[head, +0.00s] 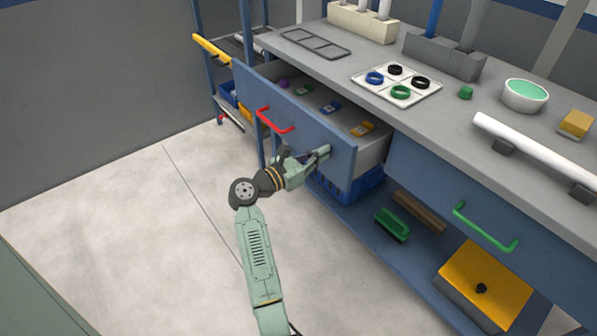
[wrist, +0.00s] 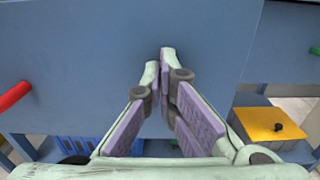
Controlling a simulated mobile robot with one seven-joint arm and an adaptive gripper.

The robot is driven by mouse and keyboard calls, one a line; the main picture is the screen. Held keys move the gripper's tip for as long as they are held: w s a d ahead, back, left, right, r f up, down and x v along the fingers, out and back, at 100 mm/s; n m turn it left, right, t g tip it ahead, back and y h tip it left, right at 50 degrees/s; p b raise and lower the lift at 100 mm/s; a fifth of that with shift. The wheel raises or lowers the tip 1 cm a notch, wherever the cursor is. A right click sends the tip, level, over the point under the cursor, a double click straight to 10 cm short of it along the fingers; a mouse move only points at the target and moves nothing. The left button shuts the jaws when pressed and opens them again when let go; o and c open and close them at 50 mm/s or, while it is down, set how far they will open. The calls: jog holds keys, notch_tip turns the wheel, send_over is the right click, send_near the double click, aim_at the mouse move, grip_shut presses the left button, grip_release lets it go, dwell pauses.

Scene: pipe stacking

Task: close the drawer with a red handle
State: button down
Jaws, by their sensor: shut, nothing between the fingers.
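The blue drawer with the red handle (head: 274,121) is pulled open from the workbench. Its blue front panel (head: 318,141) stands out from the bench, and several small items lie inside it. My gripper (head: 325,150) is at the right part of that panel, to the right of the red handle. In the wrist view my gripper (wrist: 159,58) is shut and empty, with its fingertips pointing at the blue panel (wrist: 85,65). I cannot tell whether they touch it. The red handle also shows at the left edge of the wrist view (wrist: 14,96).
A closed drawer with a green handle (head: 484,227) is to the right. Below on the shelf are a blue crate (head: 350,187), a green brush-like item (head: 391,225) and a yellow-lidded box (head: 487,285). The benchtop holds a white tray with rings (head: 383,92). Floor at left is clear.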

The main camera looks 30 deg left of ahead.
jog(key=b+x, duration=0.3)
jog(key=x, duration=1.1)
jog(key=shift+w+d, duration=0.1)
jog(key=shift+w, duration=0.05)
jog(key=shift+w+d+b, duration=0.2)
jog(key=shift+w+b, duration=0.1)
jog(key=shift+w, duration=0.2)
jog(key=shift+r, duration=0.15)
jog(key=shift+w+d, duration=0.1)
